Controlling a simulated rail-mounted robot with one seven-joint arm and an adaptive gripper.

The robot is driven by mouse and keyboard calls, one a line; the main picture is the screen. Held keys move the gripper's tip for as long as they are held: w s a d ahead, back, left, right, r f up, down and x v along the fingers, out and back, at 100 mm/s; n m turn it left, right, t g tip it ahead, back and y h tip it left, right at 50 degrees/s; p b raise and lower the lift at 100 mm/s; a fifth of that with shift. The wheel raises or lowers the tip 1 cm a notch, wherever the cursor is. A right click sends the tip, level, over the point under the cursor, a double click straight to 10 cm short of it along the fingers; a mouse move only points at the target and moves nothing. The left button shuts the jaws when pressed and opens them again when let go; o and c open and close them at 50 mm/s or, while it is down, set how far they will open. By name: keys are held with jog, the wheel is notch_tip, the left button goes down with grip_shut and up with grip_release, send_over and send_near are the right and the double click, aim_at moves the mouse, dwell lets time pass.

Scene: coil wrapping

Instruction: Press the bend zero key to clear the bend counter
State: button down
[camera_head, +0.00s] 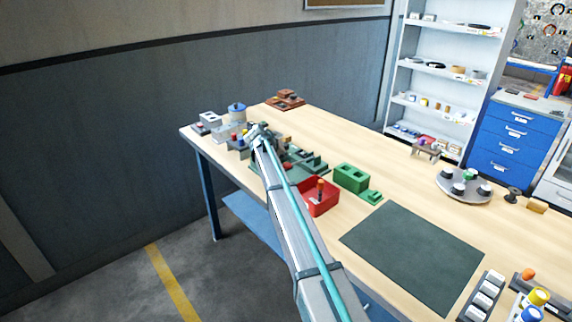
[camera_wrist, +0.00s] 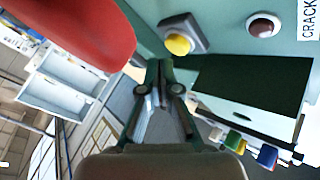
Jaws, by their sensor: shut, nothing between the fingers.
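In the wrist view a yellow round key (camera_wrist: 179,44) sits on a raised grey block on a teal panel (camera_wrist: 220,14). A dark red round key (camera_wrist: 263,26) in a pale ring is on the same panel. I cannot read a label that marks either as the bend zero key. My gripper (camera_wrist: 160,72) is shut and empty, its tips close below the yellow key in the picture; I cannot tell whether they touch its block. In the head view my gripper (camera_head: 257,130) is over the green machine at the table's far left, and the keys are too small to make out.
A large red rounded part (camera_wrist: 75,32) is close to my gripper in the wrist view, with a dark green block (camera_wrist: 255,85) opposite. On the table (camera_head: 335,222) are a red bin (camera_head: 328,204), a green block (camera_head: 350,177) and a dark mat (camera_head: 415,255).

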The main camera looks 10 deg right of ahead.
dwell(0.3)
jog(key=shift+r+p, duration=0.75)
jog(key=shift+r, duration=1.8)
jog(key=shift+a, duration=0.15)
